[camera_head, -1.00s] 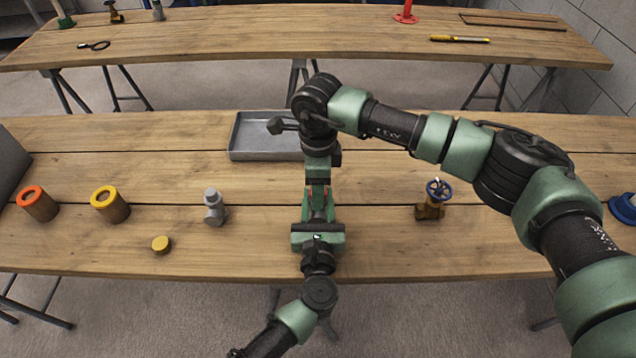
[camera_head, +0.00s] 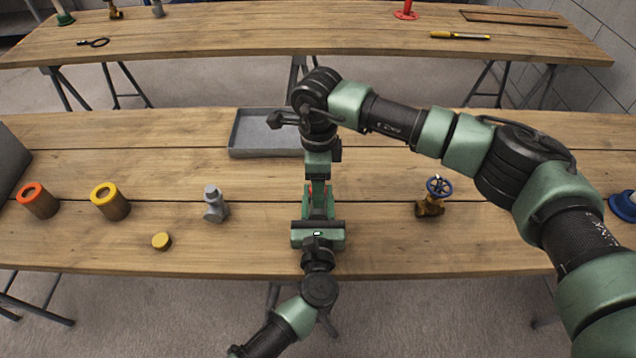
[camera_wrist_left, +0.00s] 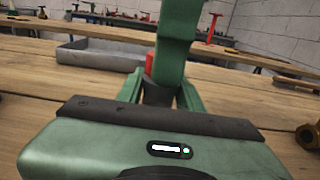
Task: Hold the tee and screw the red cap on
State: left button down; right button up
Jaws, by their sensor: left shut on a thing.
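My left gripper (camera_head: 318,208) is at the table's front middle. In the left wrist view its two green fingers (camera_wrist_left: 160,94) are shut on a dark grey piece, apparently the tee (camera_wrist_left: 157,93), mostly hidden by the gripper. The red cap (camera_wrist_left: 151,60) shows just above this piece, partly behind a green finger of my right gripper (camera_wrist_left: 174,62). My right gripper (camera_head: 318,184) points straight down over the left one. Small bits of red show around it in the head view. Its jaw gap and the seam between cap and tee are hidden.
A grey tray (camera_head: 262,150) lies behind the grippers. A grey fitting (camera_head: 214,204), a yellow cap (camera_head: 161,241) and two ringed cylinders (camera_head: 38,202) (camera_head: 109,203) stand to the left. A brass valve with a blue wheel (camera_head: 432,200) stands right. Bare tabletop lies between.

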notch_tip(320, 180, up, 12)
jog(key=shift+f, duration=0.2)
pick_arm(q)
jog(key=c, duration=0.8)
grip_release()
jog(key=shift+c, duration=0.2)
jog(key=s+b, duration=0.1)
jog(key=s, duration=0.6)
jog(key=shift+b, duration=0.3)
jog(key=shift+s, duration=0.45)
pick_arm(e)
jog(key=shift+f, duration=0.85)
